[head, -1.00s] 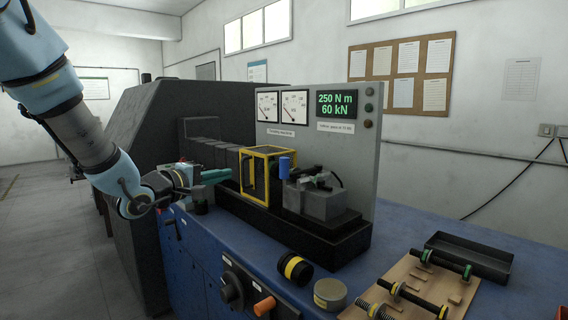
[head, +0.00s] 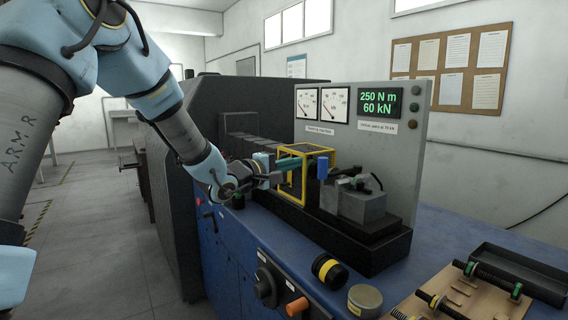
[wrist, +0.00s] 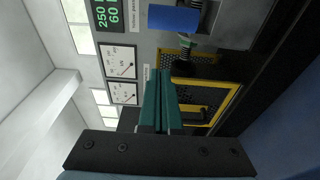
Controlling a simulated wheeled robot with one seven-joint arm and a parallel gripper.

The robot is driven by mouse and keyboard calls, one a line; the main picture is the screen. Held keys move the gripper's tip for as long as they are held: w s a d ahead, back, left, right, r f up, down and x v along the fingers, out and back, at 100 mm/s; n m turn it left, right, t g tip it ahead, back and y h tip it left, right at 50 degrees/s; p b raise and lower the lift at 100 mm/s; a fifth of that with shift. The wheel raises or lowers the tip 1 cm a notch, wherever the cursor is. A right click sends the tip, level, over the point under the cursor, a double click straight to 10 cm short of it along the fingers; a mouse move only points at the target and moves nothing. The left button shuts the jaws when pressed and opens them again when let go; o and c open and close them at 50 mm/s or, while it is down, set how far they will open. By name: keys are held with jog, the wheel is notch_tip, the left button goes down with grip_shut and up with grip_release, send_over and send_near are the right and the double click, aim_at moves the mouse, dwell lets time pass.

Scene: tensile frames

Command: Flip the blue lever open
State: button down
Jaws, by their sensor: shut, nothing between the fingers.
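The blue lever (head: 322,167) is a short upright blue cylinder at the right side of a yellow-framed guard (head: 281,178) on the machine bed. In the wrist view the blue lever (wrist: 174,19) lies at the top, just beyond the fingertips, on a dark threaded stem. My gripper (head: 327,157) has teal fingers, held together with nothing between them. They reach in from the left at the guard's top, close to the lever's upper end. In the wrist view my gripper (wrist: 160,72) points at the lever with a small apparent gap. I cannot tell whether they touch.
A grey panel (head: 415,150) with two dials and a green display stands close behind. A black-and-yellow cylinder (head: 329,270) and a round tin (head: 364,299) sit on the blue bench front. A wooden board (head: 450,297) with threaded specimens lies at right.

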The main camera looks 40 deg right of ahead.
jog(key=shift+s+d+p, duration=0.4)
jog(key=shift+s+d, duration=0.25)
jog(key=shift+s, duration=0.2)
jog(key=shift+s+d+p, duration=0.4)
jog(key=shift+s+d, duration=0.2)
jog(key=shift+s, duration=0.25)
